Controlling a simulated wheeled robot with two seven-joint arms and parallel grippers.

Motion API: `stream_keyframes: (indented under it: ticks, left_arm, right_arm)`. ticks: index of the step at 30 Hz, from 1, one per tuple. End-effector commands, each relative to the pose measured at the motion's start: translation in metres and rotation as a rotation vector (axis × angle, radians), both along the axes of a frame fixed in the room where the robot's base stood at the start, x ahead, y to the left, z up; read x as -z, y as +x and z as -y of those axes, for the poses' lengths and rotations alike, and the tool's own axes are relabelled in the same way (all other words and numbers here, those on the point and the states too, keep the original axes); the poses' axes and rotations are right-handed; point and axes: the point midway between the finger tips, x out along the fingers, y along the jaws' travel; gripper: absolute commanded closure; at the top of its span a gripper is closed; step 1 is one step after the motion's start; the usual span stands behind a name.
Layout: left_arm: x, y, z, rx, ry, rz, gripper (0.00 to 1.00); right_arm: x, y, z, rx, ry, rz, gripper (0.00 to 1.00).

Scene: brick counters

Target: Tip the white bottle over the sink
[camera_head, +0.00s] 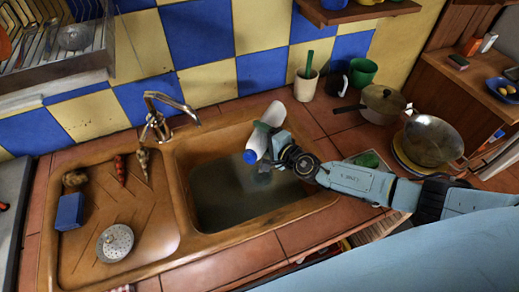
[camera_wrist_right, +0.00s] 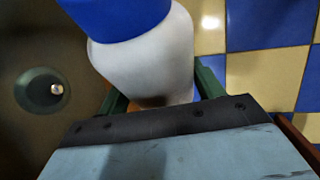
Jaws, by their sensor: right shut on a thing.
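The white bottle (camera_head: 262,132) with a blue cap is held over the sink basin (camera_head: 215,205) in the head view. It is tilted, with its cap end low and toward the lower left. My right gripper (camera_head: 268,142) is shut around the bottle's body. In the right wrist view the bottle (camera_wrist_right: 155,62) sits between the two green fingers of the gripper (camera_wrist_right: 160,95), with the blue cap at the top. The sink drain (camera_wrist_right: 42,90) shows to the left. My left gripper is not in view.
A faucet (camera_head: 158,120) stands behind the basin. The drainboard at left holds a blue sponge (camera_head: 69,211) and a round strainer (camera_head: 115,242). Cups (camera_head: 305,86), a pot (camera_head: 382,103) and a pan (camera_head: 433,140) stand at the right. A shelf (camera_head: 358,10) hangs above.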

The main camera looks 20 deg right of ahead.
Motion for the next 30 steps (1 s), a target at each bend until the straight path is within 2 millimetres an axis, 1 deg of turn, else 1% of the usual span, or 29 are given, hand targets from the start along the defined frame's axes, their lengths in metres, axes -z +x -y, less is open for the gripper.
stream_keyframes:
  ticks: [1,8,12,18,23,30]
  left_arm:
    - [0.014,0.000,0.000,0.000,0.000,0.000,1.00]
    - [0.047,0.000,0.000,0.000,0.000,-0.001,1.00]
    - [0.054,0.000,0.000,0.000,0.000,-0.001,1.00]
    - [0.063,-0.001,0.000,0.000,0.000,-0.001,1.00]
    - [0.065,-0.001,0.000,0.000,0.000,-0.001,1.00]
    - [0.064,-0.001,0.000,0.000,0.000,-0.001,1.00]
  right_arm:
    - [0.005,0.003,0.003,0.002,-0.028,0.035,0.60]
    - [-0.008,0.000,0.001,0.002,-0.262,0.286,0.60]
    - [-0.017,-0.007,-0.007,0.002,-0.398,0.432,0.60]
    - [-0.024,-0.013,-0.012,0.003,-0.522,0.565,0.60]
    - [-0.027,-0.015,-0.014,0.003,-0.557,0.601,0.60]
    - [-0.028,-0.015,-0.014,0.003,-0.558,0.602,0.60]
